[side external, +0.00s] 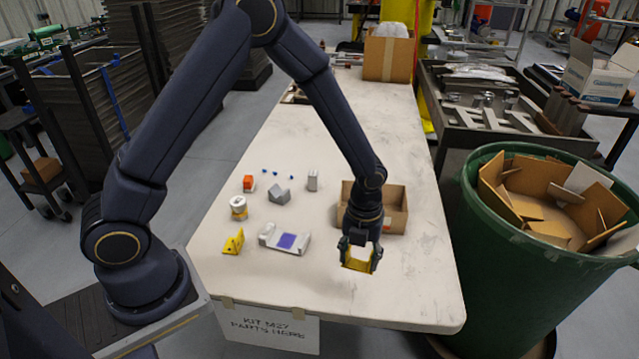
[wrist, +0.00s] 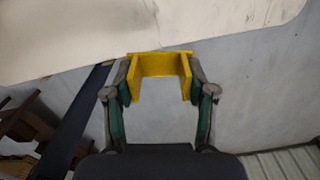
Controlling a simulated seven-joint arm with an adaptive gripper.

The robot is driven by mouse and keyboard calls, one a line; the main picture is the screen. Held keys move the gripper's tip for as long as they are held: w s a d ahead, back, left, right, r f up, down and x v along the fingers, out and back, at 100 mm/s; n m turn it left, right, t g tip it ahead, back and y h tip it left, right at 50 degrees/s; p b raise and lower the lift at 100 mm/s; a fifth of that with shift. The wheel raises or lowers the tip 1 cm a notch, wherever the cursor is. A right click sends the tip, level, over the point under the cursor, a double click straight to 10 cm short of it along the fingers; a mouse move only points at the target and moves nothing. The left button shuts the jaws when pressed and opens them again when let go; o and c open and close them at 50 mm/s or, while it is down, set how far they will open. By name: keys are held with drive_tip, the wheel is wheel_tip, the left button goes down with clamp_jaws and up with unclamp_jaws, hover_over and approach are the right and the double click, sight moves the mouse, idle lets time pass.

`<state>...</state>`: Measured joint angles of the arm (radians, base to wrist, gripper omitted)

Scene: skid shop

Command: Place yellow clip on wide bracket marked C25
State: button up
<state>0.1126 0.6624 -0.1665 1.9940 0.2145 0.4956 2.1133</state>
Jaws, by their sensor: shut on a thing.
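My gripper (side external: 359,256) is shut on a yellow U-shaped clip (side external: 358,266), held in the air near the front right part of the table. In the wrist view, the clip (wrist: 160,62) sits between the two fingertips (wrist: 160,85), with its open side toward the palm. A wide grey bracket (side external: 268,236) with a blue-purple patch lies on the table, left of my gripper and apart from it. No C25 marking can be read. Another yellow piece (side external: 233,243), angled in shape, lies left of the grey bracket.
An open cardboard box (side external: 396,214) stands just behind my gripper. A white and yellow roll (side external: 238,208), an orange-red block (side external: 249,184) and grey blocks (side external: 280,195) lie farther back on the table (side external: 345,130). A green bin (side external: 510,270) stands to the right.

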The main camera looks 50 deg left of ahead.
drive_tip(key=shift+s+f, duration=0.1)
drive_tip(key=shift+s, duration=0.25)
drive_tip(key=s+a+r+n, duration=0.1)
drive_tip(key=s+a+n, duration=0.5)
drive_tip(key=s+a, duration=0.3)
drive_tip(key=s+a+n, duration=0.5)
drive_tip(key=s+a, duration=0.2)
drive_tip(key=a, duration=0.4)
hover_over(285, 241)
drive_tip(key=f, duration=0.8)
drive_tip(key=shift+s+f, duration=0.35)
drive_tip(key=shift+s, duration=0.05)
drive_tip(key=shift+w+f, duration=0.2)
drive_tip(key=shift+w+a+f, duration=0.1)
drive_tip(key=shift+w+f, duration=0.1)
drive_tip(key=shift+f, duration=1.55)
drive_tip(key=shift+f, duration=0.15)
